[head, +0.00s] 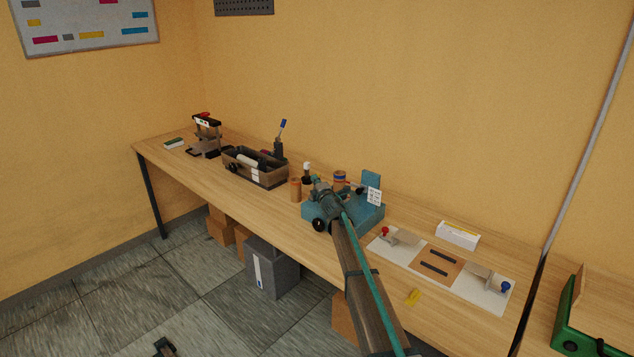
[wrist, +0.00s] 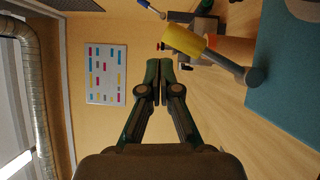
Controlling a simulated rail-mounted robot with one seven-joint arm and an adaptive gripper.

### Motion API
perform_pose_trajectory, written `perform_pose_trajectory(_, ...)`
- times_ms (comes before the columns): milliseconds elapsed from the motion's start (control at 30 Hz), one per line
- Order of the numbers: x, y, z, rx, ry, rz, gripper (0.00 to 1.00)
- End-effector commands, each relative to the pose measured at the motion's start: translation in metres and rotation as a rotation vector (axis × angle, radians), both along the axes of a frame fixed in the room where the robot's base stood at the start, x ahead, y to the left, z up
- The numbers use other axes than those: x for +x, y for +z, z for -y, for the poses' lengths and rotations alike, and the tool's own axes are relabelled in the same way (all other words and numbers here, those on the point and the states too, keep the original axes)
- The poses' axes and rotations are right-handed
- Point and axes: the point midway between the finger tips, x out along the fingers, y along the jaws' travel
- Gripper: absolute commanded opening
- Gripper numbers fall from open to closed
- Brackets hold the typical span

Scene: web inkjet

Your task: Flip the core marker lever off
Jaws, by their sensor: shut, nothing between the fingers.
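A teal machine (head: 375,215) stands on the bench, with a black round knob at its front left and an upright teal plate and white label card at its back right. In the wrist view its teal surface (wrist: 295,80) fills the right side. A grey rod with a thick yellow end (wrist: 184,41) runs from a grey round joint (wrist: 256,76) beside it; I cannot tell whether this is the core marker lever. My gripper (wrist: 159,68) is shut and empty, apart from the yellow end. In the head view my arm and gripper (head: 322,187) hide part of the machine.
A dark device with a blue handle (head: 281,130) stands behind a parts box (head: 255,175). An orange-brown roll (head: 295,190) is left of the machine. A white board with a red knob and a blue knob (head: 385,243) lies to the right. The far left bench front is clear.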

Motion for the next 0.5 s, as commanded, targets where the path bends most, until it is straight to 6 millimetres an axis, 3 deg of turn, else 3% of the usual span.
perform_pose_trajectory(100, -0.023, 0.008, -0.008, 0.000, -0.001, 0.001, 0.00)
perform_pose_trajectory(500, -0.092, 0.021, 0.025, -0.001, -0.003, 0.001, 0.00)
